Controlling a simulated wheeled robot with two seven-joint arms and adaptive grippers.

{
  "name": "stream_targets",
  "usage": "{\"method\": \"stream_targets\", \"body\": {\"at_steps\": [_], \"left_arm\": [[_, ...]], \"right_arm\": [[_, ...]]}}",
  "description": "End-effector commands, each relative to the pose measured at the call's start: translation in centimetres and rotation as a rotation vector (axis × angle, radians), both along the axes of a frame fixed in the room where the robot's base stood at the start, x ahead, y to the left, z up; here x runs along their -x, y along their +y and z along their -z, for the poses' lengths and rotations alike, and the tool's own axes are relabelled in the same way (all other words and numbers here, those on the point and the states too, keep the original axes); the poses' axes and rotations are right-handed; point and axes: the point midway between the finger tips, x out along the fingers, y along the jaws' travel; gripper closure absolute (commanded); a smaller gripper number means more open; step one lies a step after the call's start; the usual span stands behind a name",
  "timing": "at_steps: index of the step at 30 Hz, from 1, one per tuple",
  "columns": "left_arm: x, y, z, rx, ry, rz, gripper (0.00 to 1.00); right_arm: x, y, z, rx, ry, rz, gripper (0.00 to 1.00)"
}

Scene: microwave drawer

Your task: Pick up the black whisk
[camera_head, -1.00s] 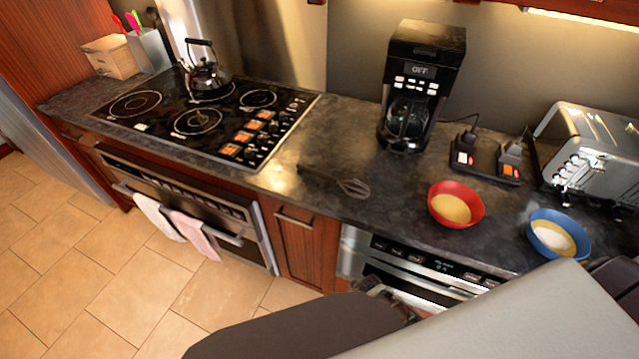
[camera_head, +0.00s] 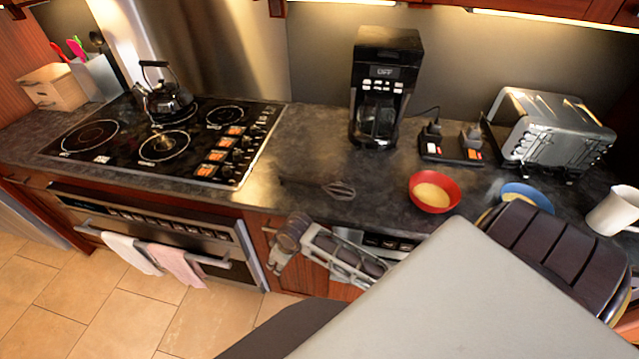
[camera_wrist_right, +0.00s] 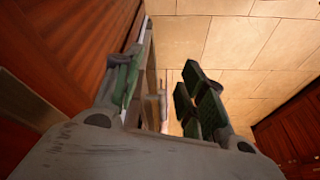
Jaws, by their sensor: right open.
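The black whisk (camera_head: 340,190) lies flat on the dark countertop in the head view, between the stove and the red bowl. Its dark handle points left and blends into the counter; its wire loops point right. My right gripper (camera_head: 283,248) is in front of the counter's front edge, nearer than the whisk and apart from it. In the right wrist view the right gripper (camera_wrist_right: 158,85) is open, with nothing between its fingers. The whisk does not show in that view. My left gripper is in neither view.
A red bowl (camera_head: 435,191) stands right of the whisk, with a blue bowl (camera_head: 527,193) beyond. A coffee maker (camera_head: 385,85) stands behind, the stove (camera_head: 165,140) left. A toaster (camera_head: 550,130) and white mug (camera_head: 614,211) are at right. The counter around the whisk is clear.

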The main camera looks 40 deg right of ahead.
Motion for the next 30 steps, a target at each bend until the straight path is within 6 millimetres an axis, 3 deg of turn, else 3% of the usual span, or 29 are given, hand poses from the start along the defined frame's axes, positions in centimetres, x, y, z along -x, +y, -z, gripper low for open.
{"method": "stream_targets", "body": {"at_steps": [1, 6, 15, 20, 30], "left_arm": [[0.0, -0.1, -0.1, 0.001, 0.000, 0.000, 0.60], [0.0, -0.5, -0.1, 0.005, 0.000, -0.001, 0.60], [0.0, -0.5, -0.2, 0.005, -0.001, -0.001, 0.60], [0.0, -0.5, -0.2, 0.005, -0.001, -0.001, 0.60], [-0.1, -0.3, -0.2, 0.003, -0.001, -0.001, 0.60]], "right_arm": [[-0.1, 0.4, -1.8, -0.002, -0.009, -0.019, 0.59], [0.4, 1.6, -6.3, -0.005, -0.016, -0.078, 0.59], [1.5, 2.9, -12.1, 0.006, -0.026, -0.171, 0.59], [1.6, 3.2, -13.8, 0.015, -0.023, -0.216, 0.59], [0.2, 3.0, -15.3, 0.045, -0.003, -0.290, 0.59]]}}
